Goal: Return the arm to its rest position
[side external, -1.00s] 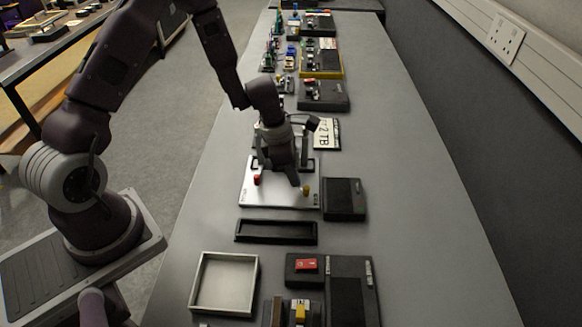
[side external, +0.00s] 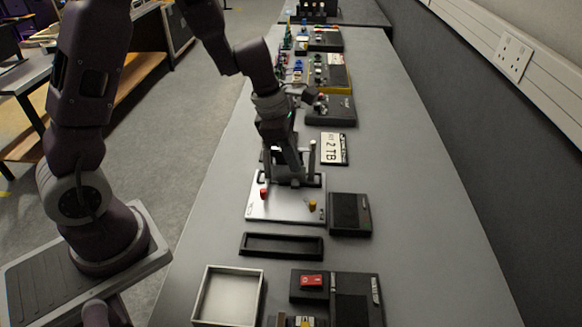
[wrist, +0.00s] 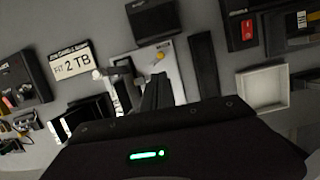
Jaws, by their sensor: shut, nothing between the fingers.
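My gripper (side external: 298,178) is shut and empty, pointing down over the back part of a light metal plate (side external: 262,212) in the side view. The plate carries a red knob (side external: 263,194) at left and a yellow knob (side external: 312,205) at right. A light upright post (side external: 312,150) shows just right of the fingers. In the wrist view the dark fingers (wrist: 155,90) are together in front of the plate, with the yellow knob (wrist: 159,56) beyond them. I cannot tell whether the fingertips touch anything; the gripper hides part of the plate.
A black box (side external: 350,213) stands right of the plate. A black tray (side external: 281,254) and a white tray (side external: 205,296) lie toward the front, beside a unit with a red switch (side external: 312,281). A "2 TB" sign (side external: 334,149) and several devices stand behind. The table's right side is clear.

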